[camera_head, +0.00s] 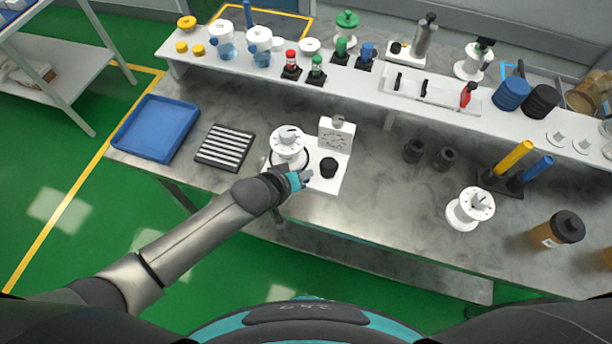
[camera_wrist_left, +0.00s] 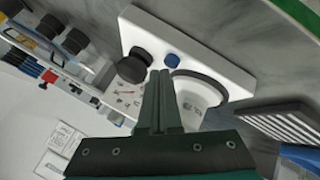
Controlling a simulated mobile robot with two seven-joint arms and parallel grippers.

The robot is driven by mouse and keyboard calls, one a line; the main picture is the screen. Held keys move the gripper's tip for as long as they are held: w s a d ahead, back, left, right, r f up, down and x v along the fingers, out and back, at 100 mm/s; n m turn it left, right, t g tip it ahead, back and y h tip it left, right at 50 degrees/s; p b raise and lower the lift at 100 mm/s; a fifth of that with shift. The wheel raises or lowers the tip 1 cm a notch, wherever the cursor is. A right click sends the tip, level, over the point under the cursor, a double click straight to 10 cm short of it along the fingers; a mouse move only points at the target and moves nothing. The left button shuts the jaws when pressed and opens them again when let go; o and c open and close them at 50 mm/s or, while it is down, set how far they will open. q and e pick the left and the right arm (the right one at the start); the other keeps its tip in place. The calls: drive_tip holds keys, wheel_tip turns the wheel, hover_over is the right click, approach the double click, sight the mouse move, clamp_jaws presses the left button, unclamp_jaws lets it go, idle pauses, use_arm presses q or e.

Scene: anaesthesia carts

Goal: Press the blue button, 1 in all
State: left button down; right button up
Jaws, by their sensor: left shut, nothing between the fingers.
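The blue button (camera_wrist_left: 171,60) shows in the left wrist view as a small round cap on a white base plate (camera_wrist_left: 215,62). It sits between a black knob (camera_wrist_left: 132,66) and a white round vessel with a dark rim (camera_wrist_left: 200,90). My left gripper (camera_wrist_left: 160,74) is shut and empty, its fingertips close to the button in the picture; I cannot tell whether they touch. In the head view my left gripper (camera_head: 306,178) is over the front of the same white base plate (camera_head: 331,185), and the button cannot be made out clearly beside it. My right gripper is not in view.
On the plate stand a white dial vessel (camera_head: 287,143), a gauge panel (camera_head: 336,136) and the black knob (camera_head: 328,165). A striped rack (camera_head: 224,147) and blue tray (camera_head: 157,127) lie left. A laden shelf (camera_head: 350,80) runs behind.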

use_arm(q)
drive_tip(key=shift+f+b, duration=0.3)
drive_tip(key=shift+f, duration=0.3)
idle(0.9)
drive_tip(key=shift+r, duration=0.1)
drive_tip(key=shift+r+p, duration=0.85)
drive_tip(key=shift+p, duration=0.25)
drive_tip(key=shift+r, duration=0.1)
wheel_tip(320, 180, up, 5)
drive_tip(key=p, duration=0.5)
drive_tip(key=shift+s, duration=0.1)
